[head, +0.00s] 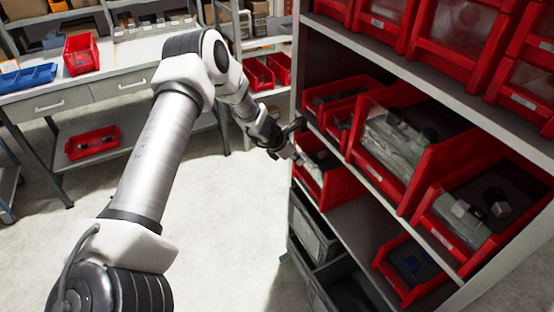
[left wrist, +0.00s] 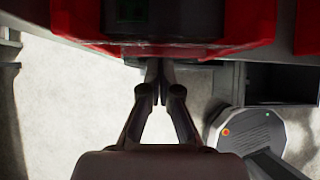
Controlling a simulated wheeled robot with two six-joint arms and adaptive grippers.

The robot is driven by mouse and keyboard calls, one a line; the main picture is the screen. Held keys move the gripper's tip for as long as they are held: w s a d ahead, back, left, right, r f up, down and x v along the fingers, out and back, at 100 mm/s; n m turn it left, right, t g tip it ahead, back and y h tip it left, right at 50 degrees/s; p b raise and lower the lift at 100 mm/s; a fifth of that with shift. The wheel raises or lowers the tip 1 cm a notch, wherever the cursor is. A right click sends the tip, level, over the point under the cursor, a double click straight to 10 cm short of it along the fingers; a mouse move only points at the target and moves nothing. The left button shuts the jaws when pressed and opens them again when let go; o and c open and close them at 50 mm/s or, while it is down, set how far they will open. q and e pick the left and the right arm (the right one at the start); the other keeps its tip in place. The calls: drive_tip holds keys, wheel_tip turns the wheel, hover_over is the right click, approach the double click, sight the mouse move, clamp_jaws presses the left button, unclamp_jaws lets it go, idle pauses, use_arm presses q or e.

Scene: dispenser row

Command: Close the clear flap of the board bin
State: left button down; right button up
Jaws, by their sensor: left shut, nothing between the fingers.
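My left gripper (head: 296,154) is at the left edge of the shelf unit, by the front of a small red bin (head: 311,178) on the middle shelf. In the left wrist view my left gripper (left wrist: 159,82) is shut and empty, its fingertips close to the underside of a red bin front (left wrist: 225,25). Whether they touch it I cannot tell. A dark greenish part shows in that bin's front. I cannot make out a clear flap there or its position. My right gripper is not in view.
Red bins with clear fronts (head: 465,20) fill the shelf above. Grey crates (head: 308,240) stand below. A workbench (head: 120,60) stands behind left. The floor (head: 225,215) between is free.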

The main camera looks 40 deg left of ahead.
use_arm(q)
drive_tip(key=shift+w+d+r+p, duration=0.15)
drive_tip(key=shift+w+d+r, duration=0.1)
drive_tip(key=shift+w, duration=0.35)
drive_tip(key=shift+w+d+r+p, duration=0.15)
drive_tip(key=shift+w+d, duration=0.1)
drive_tip(key=shift+w, duration=0.35)
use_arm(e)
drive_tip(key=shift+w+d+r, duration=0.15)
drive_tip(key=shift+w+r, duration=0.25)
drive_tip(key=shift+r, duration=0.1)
